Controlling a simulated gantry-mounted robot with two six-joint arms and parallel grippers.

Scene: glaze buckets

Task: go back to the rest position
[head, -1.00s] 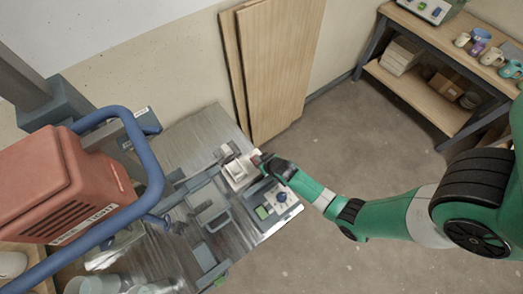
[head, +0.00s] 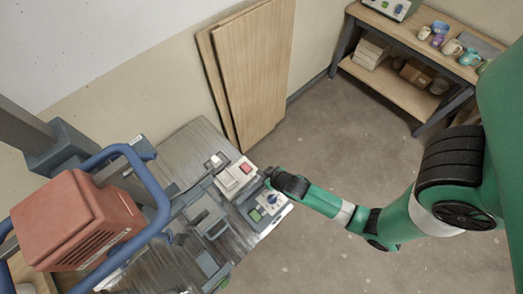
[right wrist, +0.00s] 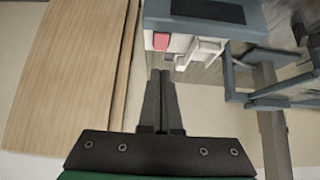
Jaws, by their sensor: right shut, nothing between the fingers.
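My right gripper (head: 271,179) is at the right edge of the metal table, beside a white switch box with a red button (head: 236,178). In the right wrist view its two fingers (right wrist: 161,85) are together with nothing between them. The switch box with its red button (right wrist: 161,41) shows just past the fingertips; the fingers look apart from it, though the exact gap is hard to tell. My left gripper is not in view.
A metal table (head: 185,145) carries a control panel with a blue knob (head: 271,199). A red machine housing (head: 75,220) with a blue tube frame (head: 150,185) stands at left. Wooden boards (head: 252,75) lean on the wall. A shelf with mugs (head: 390,85) stands at back right. Floor between is clear.

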